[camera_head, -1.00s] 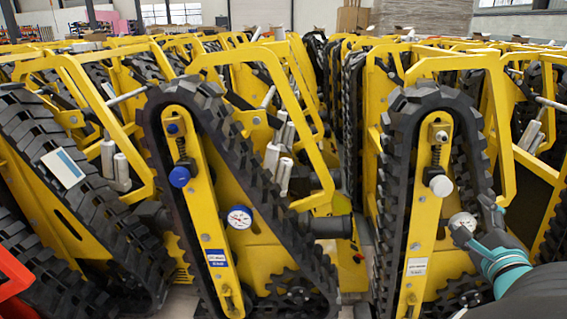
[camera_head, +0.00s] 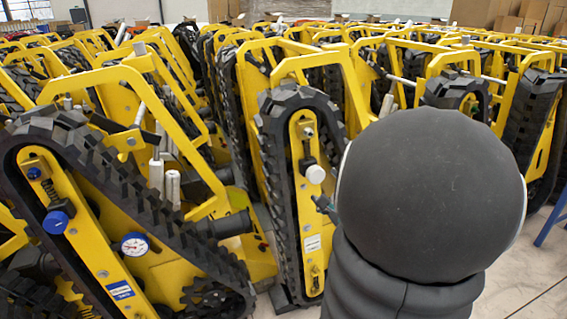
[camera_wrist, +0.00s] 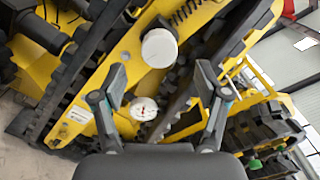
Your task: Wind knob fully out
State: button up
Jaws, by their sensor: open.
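A white round knob (camera_head: 315,174) sits below a spring on the yellow arm of the right tracked carrier (camera_head: 304,215). It also shows in the wrist view (camera_wrist: 159,48), just beyond my fingertips and roughly between their lines. My gripper (camera_wrist: 162,76) is open and empty, apart from the knob. In the head view my own arm hides nearly all of the gripper. A blue knob (camera_head: 55,222) sits on the neighbouring carrier at the left. A white dial gauge (camera_wrist: 143,109) shows between my fingers in the wrist view, behind them.
Rows of yellow tracked carriers with black treads (camera_head: 160,200) stand close together. A dial gauge (camera_head: 134,245) is on the left carrier. Cardboard boxes (camera_head: 490,14) are at the back. Bare floor (camera_head: 520,270) shows at the right.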

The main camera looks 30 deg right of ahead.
aim_at(317, 177)
jog(key=x, duration=0.7)
jog(key=c, duration=1.2)
jog(key=shift+o, duration=0.2)
jog(key=shift+n, duration=0.4)
